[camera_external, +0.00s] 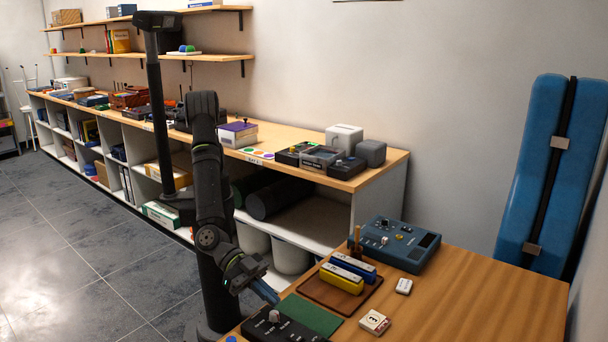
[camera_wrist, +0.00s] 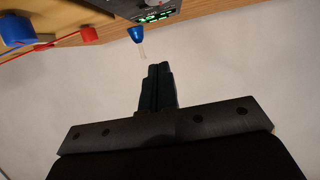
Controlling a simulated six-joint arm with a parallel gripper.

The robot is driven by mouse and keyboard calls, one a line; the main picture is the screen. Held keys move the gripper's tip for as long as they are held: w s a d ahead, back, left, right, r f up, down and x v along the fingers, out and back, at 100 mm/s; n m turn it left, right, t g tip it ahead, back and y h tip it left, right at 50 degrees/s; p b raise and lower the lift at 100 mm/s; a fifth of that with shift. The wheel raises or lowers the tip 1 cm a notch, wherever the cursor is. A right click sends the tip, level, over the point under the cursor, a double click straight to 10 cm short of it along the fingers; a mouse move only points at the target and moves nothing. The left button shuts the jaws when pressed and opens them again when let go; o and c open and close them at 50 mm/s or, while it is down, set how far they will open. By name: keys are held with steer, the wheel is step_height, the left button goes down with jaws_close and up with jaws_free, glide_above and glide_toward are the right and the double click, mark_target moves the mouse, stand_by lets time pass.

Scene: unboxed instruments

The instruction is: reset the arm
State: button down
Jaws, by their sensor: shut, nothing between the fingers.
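My gripper (camera_external: 265,292) is low at the left edge of the wooden table, close to the black control box, in the external view. Its fingers are together and hold nothing. In the wrist view the closed fingers (camera_wrist: 158,88) point up the picture over a plain pale surface. My arm stands upright from its base on the tiled floor, bent at the elbow, with the forearm reaching down toward the table.
On the wooden table (camera_external: 480,300) are a black control box (camera_external: 275,328), a green mat (camera_external: 308,315), a brown tray (camera_external: 318,292) with yellow and blue blocks, a blue-grey instrument (camera_external: 400,245) and small white items. A long shelf counter (camera_external: 385,177) runs behind. The table's right part is clear.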

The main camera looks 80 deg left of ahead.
steer(key=v, duration=0.5)
steer(key=w+a+r+n+y, duration=0.3)
steer(key=w+a+n+y, duration=0.65)
steer(key=w+a, duration=1.2)
steer(key=w+a+r+n+g, duration=0.2)
steer(key=w+a+n, duration=0.2)
steer(key=a, duration=0.6)
steer(key=w+a+r+n+g, duration=0.2)
steer(key=w+a+n, duration=0.3)
steer(key=a, duration=0.5)
steer(key=shift+g, duration=0.8)
steer(key=c, duration=2.1)
jaws_free()
steer(key=shift+w, duration=0.1)
